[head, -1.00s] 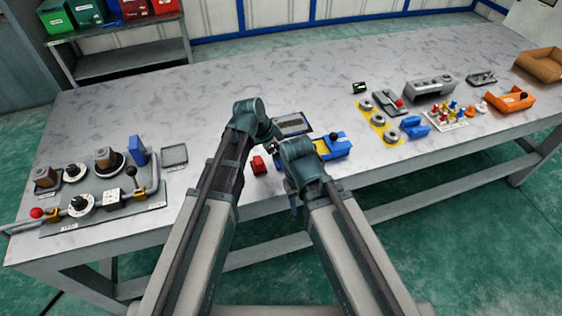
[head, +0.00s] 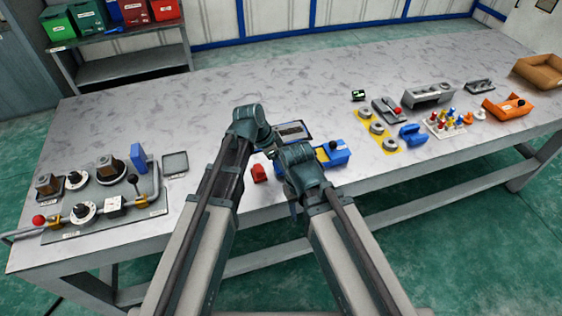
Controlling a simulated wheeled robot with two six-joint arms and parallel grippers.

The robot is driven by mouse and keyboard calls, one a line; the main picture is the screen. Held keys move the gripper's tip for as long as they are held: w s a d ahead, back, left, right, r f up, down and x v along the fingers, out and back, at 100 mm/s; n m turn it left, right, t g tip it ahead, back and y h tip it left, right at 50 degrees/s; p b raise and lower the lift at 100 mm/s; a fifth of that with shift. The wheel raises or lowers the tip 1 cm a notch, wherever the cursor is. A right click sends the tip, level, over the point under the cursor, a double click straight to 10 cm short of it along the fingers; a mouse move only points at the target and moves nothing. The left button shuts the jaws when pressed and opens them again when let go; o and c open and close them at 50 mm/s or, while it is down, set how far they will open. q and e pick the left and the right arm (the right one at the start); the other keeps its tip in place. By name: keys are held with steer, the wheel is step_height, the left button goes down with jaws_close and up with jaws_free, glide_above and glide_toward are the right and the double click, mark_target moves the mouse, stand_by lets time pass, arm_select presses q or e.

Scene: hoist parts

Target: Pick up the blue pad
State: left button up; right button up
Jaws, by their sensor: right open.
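Several blue things are in the head view, and I cannot tell for certain which is the pad. An upright blue block (head: 138,157) stands at the back edge of the left fixture plate. A blue piece with a raised part (head: 412,136) lies on the right half of the table, beside the yellow strip. A blue box (head: 337,156) with a dark knob sits just right of my right wrist and is partly hidden. My right gripper (head: 272,153) is open and mostly hidden by its wrist. My left gripper is hidden behind its own wrist.
The grey table (head: 220,85) is clear along its back. The left plate (head: 130,205) carries knobs and a bar. An orange bin (head: 508,106) is at the right.

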arm_select(q)
step_height(320, 180, up, 9)
steer(key=p, duration=0.8)
steer(key=shift+f, duration=0.1)
arm_select(e)
step_height(320, 180, up, 9)
steer(key=shift+f, duration=0.1)
